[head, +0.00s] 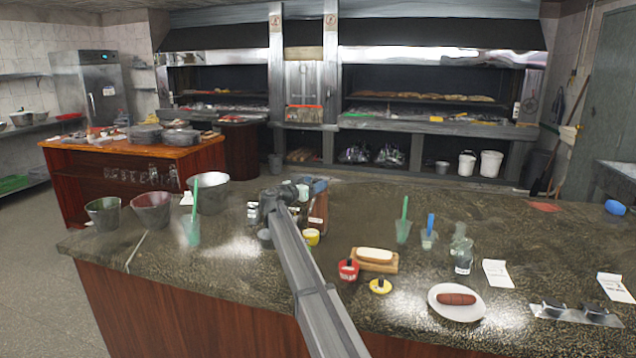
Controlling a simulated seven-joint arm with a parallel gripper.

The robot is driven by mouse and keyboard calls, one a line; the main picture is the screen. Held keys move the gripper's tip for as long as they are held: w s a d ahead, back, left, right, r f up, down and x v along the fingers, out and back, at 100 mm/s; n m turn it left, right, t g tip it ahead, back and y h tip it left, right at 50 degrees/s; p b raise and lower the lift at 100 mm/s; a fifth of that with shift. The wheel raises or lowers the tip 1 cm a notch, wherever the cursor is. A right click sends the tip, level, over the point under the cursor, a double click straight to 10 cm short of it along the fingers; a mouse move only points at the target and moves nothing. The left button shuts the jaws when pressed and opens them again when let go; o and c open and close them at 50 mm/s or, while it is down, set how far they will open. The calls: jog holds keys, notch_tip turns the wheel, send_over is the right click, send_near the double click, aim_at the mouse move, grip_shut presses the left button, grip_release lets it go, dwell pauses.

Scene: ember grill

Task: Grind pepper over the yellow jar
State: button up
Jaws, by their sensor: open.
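A small yellow jar (312,237) stands on the dark stone counter, just right of my forearm. A second, low yellow container (380,287) with a black top or handle stands nearer, beside a similar red container (348,271). I cannot tell which of the two yellow things is the task's jar. A clear glass container (463,261) with a dark band stands to the right; I cannot tell if it is the pepper grinder. My gripper (303,190) is open above the counter's middle, beyond the first yellow jar. Its fingers are small and partly hidden by my arm.
A bun on a wooden board (391,268) and a sausage on a white plate (435,308) are on the right. Cups with green and blue handles stand around. Metal buckets (207,193) are at left. A metal holder (575,315) lies far right. The counter's front left is clear.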

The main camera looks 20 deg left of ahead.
jog(key=shift+x, duration=1.45)
jog(key=c, duration=0.9)
